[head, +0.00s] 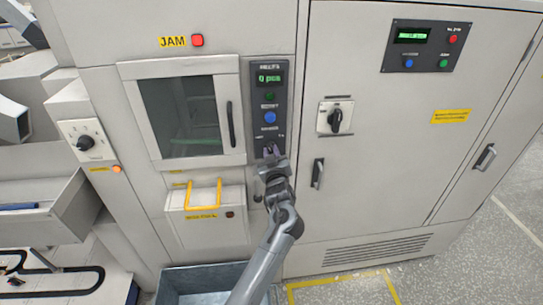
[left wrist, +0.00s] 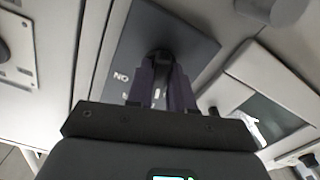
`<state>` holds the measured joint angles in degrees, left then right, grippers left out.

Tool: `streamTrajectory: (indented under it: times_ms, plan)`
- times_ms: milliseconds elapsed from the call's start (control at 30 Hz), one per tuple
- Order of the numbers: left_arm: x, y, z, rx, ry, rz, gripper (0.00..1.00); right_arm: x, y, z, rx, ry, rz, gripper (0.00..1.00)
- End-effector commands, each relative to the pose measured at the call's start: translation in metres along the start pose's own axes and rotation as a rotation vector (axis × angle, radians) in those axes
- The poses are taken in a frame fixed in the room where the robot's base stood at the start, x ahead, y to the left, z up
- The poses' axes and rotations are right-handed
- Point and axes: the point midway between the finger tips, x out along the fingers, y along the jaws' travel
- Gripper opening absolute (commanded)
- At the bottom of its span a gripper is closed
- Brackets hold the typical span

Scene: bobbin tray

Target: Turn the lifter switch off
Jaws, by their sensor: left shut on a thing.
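A narrow dark control panel (head: 270,95) on the machine front has a green display, a green button, a blue button and a switch at its bottom end. My left gripper (head: 269,152) is at that bottom end and hides most of the switch. In the left wrist view, the fingers of my left gripper (left wrist: 161,88) are shut on a dark switch knob (left wrist: 160,55) on the panel plate. Light lettering beside it is only partly readable. Which way the knob is turned cannot be told. My right gripper is not in view.
A windowed door (head: 187,112) with a dark handle is left of the panel. A cover with a yellow handle (head: 203,196) sits below it. A rotary switch (head: 334,117) is on the cabinet door to the right. A grey-blue bin (head: 190,282) stands on the floor below.

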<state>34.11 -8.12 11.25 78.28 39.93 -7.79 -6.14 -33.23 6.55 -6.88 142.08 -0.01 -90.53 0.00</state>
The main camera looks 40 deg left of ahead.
Motion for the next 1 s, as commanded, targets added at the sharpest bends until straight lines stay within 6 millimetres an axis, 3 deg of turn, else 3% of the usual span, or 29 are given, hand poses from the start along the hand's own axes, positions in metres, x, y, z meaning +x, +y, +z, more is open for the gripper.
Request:
streamTrajectory:
  times_ms: [500,1000]
  plan:
    - [0.0,0.0,0.0,-0.349,0.001,0.0,0.0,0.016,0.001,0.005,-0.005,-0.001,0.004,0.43]
    - [0.0,0.0,-0.001,-0.416,0.001,0.0,0.0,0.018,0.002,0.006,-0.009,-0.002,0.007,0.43]
